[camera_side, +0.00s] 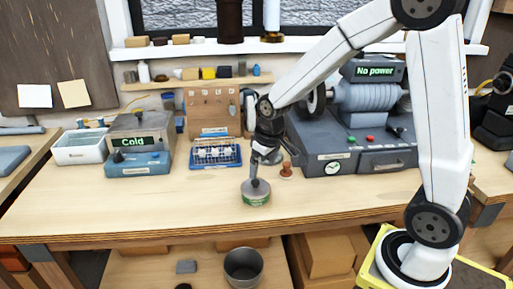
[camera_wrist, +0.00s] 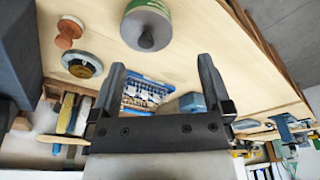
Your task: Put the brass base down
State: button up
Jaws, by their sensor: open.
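My gripper (camera_side: 264,150) is above the middle of the bench, and its two fingers (camera_wrist: 162,66) stand apart with nothing between them in the wrist view.
A small reddish-brown knobbed piece (camera_side: 286,171) stands right of my gripper. A blue tray of parts (camera_side: 215,155) lies behind left. The "Cold" unit (camera_side: 140,142) is farther left, and a grey machine (camera_side: 325,145) is at right. The front left bench is clear.

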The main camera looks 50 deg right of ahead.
jog(key=s+a+f, duration=0.2)
jog(key=s+a, duration=0.3)
jog(key=s, duration=0.5)
jog(key=shift+s+f+t, duration=0.15)
jog(key=shift+s+t, duration=0.15)
jog(key=shift+s, duration=0.05)
